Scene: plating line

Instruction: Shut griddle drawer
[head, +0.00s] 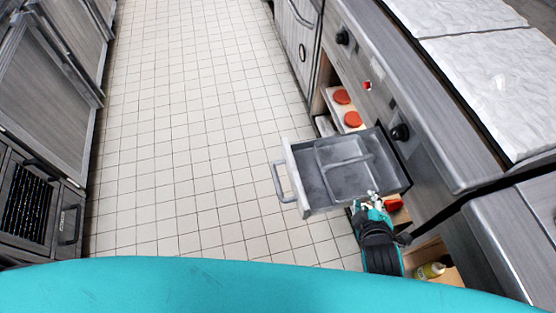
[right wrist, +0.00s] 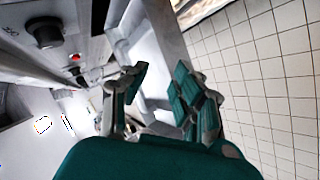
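The griddle drawer (head: 297,180) is pulled out from the counter on the right in the head view. It is a grey open box with inner dividers. Its bar handle (head: 279,182) is on its left, outer end. My right gripper (head: 373,197) is beside the drawer's near side wall, away from the handle. In the right wrist view the fingers (right wrist: 161,84) are apart, with the pale drawer (right wrist: 152,50) beyond them. I cannot tell whether they touch it. My left gripper is out of view.
The counter front (head: 400,90) has dark knobs. Open shelves below hold red discs (head: 342,97) and a yellow bottle (head: 430,270). Grey cabinets (head: 45,85) line the left. The tiled floor (head: 190,130) between is clear.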

